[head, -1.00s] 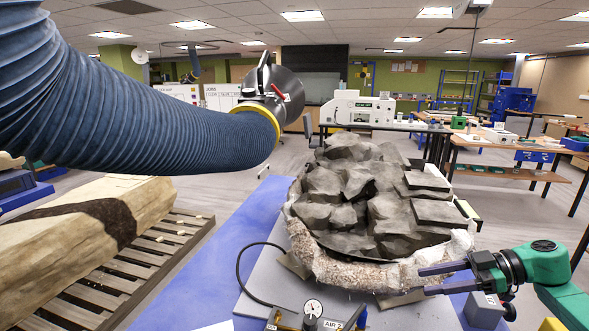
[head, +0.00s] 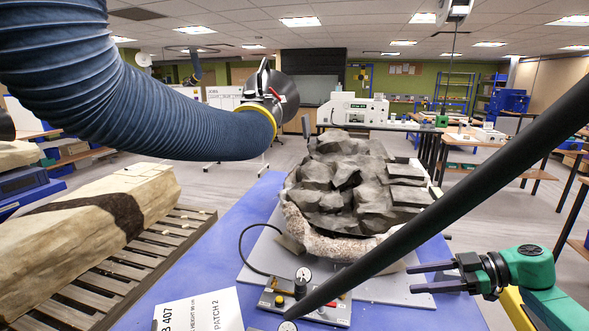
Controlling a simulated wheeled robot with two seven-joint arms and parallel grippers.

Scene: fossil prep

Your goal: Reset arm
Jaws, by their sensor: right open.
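My right gripper (head: 410,278) comes in from the lower right on a green and black arm. Its two dark fingers are apart with nothing between them. In the picture the fingertips lie just right of the lower edge of the pale jacket (head: 310,232) around the grey fossil rock (head: 340,190); whether they touch it I cannot tell. The rock sits on a grey board (head: 385,290) on the blue table (head: 250,205). My left gripper is not in view.
A thick black bar (head: 450,205) crosses the foreground diagonally. A blue hose (head: 150,110) with a dark hood (head: 278,95) hangs at upper left. A gauge unit (head: 300,305) and a white sign (head: 200,312) are in front. A log-like block (head: 100,215) lies on a pallet (head: 165,250) at left.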

